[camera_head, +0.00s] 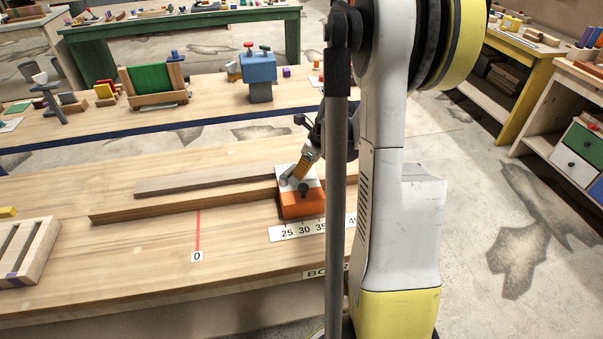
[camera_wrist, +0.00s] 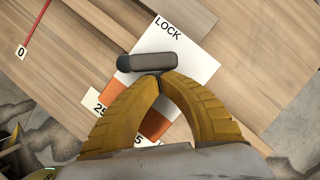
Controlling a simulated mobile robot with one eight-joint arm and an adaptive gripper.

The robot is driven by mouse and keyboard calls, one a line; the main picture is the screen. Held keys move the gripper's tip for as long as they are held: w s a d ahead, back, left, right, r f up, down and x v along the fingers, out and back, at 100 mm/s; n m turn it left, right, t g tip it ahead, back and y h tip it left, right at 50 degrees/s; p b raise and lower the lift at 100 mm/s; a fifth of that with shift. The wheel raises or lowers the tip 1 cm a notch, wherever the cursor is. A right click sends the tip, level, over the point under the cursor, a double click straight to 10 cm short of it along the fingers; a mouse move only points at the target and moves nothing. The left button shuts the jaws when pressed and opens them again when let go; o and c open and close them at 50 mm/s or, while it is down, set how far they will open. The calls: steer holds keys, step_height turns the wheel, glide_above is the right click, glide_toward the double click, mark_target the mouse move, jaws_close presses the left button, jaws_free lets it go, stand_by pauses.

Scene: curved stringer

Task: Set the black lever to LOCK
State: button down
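The orange block (camera_head: 301,207) with a white top plate sits on the wooden bench at the end of the wooden strips. In the wrist view the white plate (camera_wrist: 198,62) carries the printed word LOCK at its upper edge. The dark lever (camera_wrist: 150,62) lies across the plate below that word, its rounded end to the left. My gripper (camera_wrist: 160,77) has its yellow fingers together at the tips, right against the lever's near side. I cannot tell if the tips touch it. In the head view my gripper (camera_head: 298,174) is low over the block, partly behind my arm.
A number scale (camera_head: 290,231) lies in front of the block, and a red line marked 0 (camera_head: 197,232) is to its left. Long wooden strips (camera_head: 180,200) run left from the block. A slotted wooden tray (camera_head: 28,250) stands at far left. The bench between is clear.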

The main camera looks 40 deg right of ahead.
mark_target(293, 164)
steer(key=shift+w+d+n, duration=0.1)
steer(key=shift+w+n, duration=0.05)
steer(key=shift+n, duration=0.25)
steer(key=n, duration=0.1)
steer(key=w+n+y, duration=0.1)
steer(key=n, duration=0.1)
steer(key=shift+w+d+g, duration=0.2)
steer(key=shift+w+g, duration=0.05)
steer(key=shift+g, duration=0.05)
steer(key=shift+w+n+g+y, duration=0.3)
steer(key=shift+w+n+y, duration=0.25)
steer(key=shift+n, duration=0.55)
steer(key=shift+w+a, duration=0.1)
steer(key=shift+w, duration=0.5)
steer(key=p+v, duration=0.6)
steer(key=v, duration=0.4)
steer(key=shift+w, duration=0.15)
stand_by(0.3)
